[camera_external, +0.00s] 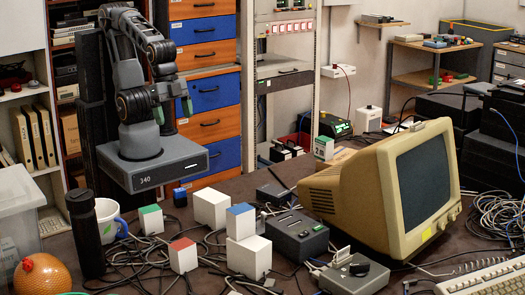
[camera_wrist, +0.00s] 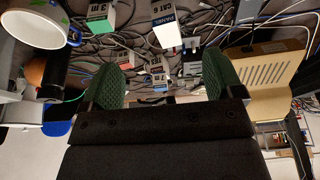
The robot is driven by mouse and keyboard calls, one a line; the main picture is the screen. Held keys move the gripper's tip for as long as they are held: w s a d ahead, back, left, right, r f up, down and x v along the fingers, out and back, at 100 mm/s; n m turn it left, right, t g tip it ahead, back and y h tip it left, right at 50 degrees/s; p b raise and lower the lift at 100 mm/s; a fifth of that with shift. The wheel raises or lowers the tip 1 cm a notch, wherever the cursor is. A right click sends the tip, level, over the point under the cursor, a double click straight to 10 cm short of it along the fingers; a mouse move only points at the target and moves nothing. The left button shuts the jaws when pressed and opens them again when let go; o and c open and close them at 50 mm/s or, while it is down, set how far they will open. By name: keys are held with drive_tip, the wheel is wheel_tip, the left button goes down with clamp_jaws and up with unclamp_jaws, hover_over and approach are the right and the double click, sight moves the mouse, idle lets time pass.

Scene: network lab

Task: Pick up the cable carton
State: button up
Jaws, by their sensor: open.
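Several small cartons stand among cables on the dark table; I cannot tell for sure which is the cable carton. In the external view there is a green-topped carton (camera_external: 150,220), a red-topped one (camera_external: 183,256) and a blue-topped one (camera_external: 240,222) standing on a plain white box (camera_external: 249,258). My gripper (camera_external: 174,112) is raised well above the table, behind them. In the wrist view my gripper (camera_wrist: 163,64) is open and empty, its green pads wide apart. Beyond it show a green-labelled carton (camera_wrist: 98,16), a red-marked one (camera_wrist: 150,61) and a white box lettered PANEL (camera_wrist: 167,28).
A beige monitor (camera_external: 350,180) takes up the table's right middle. A black bottle (camera_external: 85,235), a white mug (camera_external: 108,218) and an orange ball (camera_external: 42,276) stand at the left. Loose cables cover much of the table. Grey devices (camera_external: 296,236) lie before the monitor.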

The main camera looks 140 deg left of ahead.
sight(320, 143)
drive_tip(key=shift+a, duration=0.1)
